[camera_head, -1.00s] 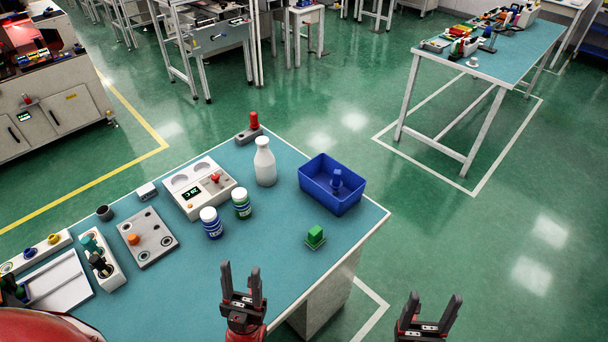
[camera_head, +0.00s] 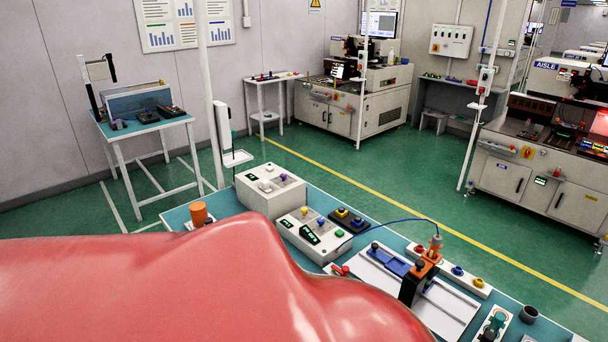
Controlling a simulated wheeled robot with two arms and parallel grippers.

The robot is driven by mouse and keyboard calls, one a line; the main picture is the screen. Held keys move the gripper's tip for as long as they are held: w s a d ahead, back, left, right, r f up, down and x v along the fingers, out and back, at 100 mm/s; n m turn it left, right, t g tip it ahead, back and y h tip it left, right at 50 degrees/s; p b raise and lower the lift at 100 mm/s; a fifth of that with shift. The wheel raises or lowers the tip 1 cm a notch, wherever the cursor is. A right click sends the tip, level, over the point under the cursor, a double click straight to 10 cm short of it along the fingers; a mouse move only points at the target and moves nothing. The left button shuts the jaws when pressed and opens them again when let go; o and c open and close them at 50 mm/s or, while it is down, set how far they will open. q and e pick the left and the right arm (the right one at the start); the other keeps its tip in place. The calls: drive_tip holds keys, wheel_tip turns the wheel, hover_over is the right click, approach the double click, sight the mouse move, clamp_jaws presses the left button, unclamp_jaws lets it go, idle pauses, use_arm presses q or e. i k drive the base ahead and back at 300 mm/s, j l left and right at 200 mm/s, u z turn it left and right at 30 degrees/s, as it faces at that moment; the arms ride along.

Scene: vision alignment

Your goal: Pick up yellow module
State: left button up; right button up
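No part in the head view can be told for certain as the yellow module. Small yellow parts show on the teal table (camera_head: 402,243): a yellow-topped piece (camera_head: 342,212) on a dark base behind the white control box, a yellow knob (camera_head: 305,211) on that box, and a yellow button (camera_head: 478,282) on a white strip at the right. Neither of my grippers is in this view. A large smooth red part of my own body covers the lower left and hides the table's near side.
The white control box (camera_head: 312,236) and a taller grey box (camera_head: 270,192) stand on the table. A black and orange clamp fixture (camera_head: 417,277) with a blue cable stands right of them. A dark cup (camera_head: 528,314) is at the right. Machines line the back.

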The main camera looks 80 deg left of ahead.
sight(341, 212)
drive_tip(key=l+u, duration=0.15)
drive_tip(key=u, duration=2.25)
drive_tip(key=i+j, duration=0.1)
drive_tip(key=j, duration=0.7)
drive_tip(key=i+z, duration=0.05)
